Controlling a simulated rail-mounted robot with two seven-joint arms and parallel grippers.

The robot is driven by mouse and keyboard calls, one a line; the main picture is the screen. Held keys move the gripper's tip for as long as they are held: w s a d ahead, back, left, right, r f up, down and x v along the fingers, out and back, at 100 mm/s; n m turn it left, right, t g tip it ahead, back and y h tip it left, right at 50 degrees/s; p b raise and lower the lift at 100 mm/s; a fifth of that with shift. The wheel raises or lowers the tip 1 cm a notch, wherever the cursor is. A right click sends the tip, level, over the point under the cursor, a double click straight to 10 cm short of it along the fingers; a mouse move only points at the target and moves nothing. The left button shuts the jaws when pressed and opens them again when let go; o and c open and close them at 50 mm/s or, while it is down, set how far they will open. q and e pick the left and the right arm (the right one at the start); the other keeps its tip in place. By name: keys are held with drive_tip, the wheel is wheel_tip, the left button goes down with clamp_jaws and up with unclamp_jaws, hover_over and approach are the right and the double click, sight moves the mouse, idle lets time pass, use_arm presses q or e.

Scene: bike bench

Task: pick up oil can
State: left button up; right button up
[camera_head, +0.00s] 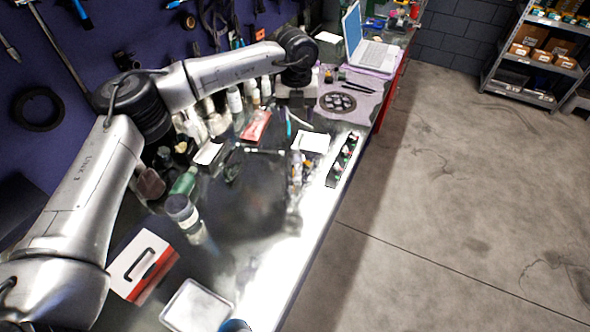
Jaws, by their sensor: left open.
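I cannot tell for sure which container is the oil can. Small bottles stand in a cluster along the wall side of the bench, among them a white bottle (235,100). A green bottle (184,181) and a jar with a pale label (182,211) are nearer. My left arm comes in from the left and reaches over the bottles to the far part of the bench. My left gripper (296,104) hangs below the dark wrist, beyond the bottle cluster; its fingers are small and hard to make out, and I see nothing held in it.
The bench (262,262) has a bare shiny stretch along its front. A red-and-white box (139,262) and white tray (197,306) are near. A sprocket disc (338,102) and laptop (372,50) are farther along. Tools hang on the wall. Shelves (541,50) stand across open floor.

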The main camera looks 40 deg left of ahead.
sight(295, 147)
use_arm(q)
wheel_tip(295, 147, down, 13)
drive_tip(key=shift+s+a+r, duration=0.1)
drive_tip(key=shift+s+a, duration=0.05)
idle(0.6)
